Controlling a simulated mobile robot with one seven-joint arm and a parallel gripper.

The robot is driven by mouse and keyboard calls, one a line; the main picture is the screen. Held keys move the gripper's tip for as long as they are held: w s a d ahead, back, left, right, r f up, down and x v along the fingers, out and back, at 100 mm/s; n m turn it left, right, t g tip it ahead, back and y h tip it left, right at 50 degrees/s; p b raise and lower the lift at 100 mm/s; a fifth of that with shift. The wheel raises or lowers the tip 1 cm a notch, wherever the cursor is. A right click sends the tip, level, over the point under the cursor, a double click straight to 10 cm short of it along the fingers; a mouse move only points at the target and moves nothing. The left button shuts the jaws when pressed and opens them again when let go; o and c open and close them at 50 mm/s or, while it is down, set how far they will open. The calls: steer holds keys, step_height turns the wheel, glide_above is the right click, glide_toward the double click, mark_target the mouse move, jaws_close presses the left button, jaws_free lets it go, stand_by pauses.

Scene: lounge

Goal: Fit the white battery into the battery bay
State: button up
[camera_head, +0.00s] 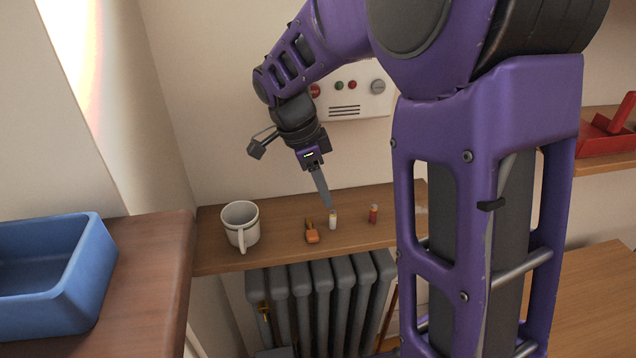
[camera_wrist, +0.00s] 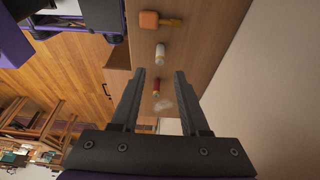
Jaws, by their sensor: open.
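The white battery (camera_head: 333,219) stands upright on the wooden shelf, between an orange-tagged key and a red battery. It also shows in the wrist view (camera_wrist: 160,54), just beyond the fingertips. My gripper (camera_head: 326,204) points down close above the white battery, and seems empty. In the wrist view my gripper (camera_wrist: 160,73) has its two fingers apart, with the red battery (camera_wrist: 156,86) seen in the gap between them. I cannot make out a battery bay for certain. A pale wall panel (camera_head: 350,90) with buttons, a knob and slots is partly hidden by my arm.
The shelf (camera_head: 282,254) also holds a white mug (camera_head: 240,226) at left and the orange-tagged key (camera_head: 312,236). The red battery (camera_head: 373,215) stands to the right. A radiator (camera_head: 320,290) is below. A blue bin (camera_head: 75,285) sits on the left counter.

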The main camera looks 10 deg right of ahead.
mark_target(332, 211)
steer(key=b+x, duration=0.4)
steer(key=x, duration=0.2)
steer(key=shift+f, duration=0.3)
steer(key=shift+x, duration=0.8)
steer(key=shift+c, duration=0.3)
jaws_close()
steer(key=shift+r+p, duration=0.2)
steer(key=shift+p, duration=0.1)
steer(key=shift+r+p, duration=1.4)
steer(key=shift+r, duration=1)
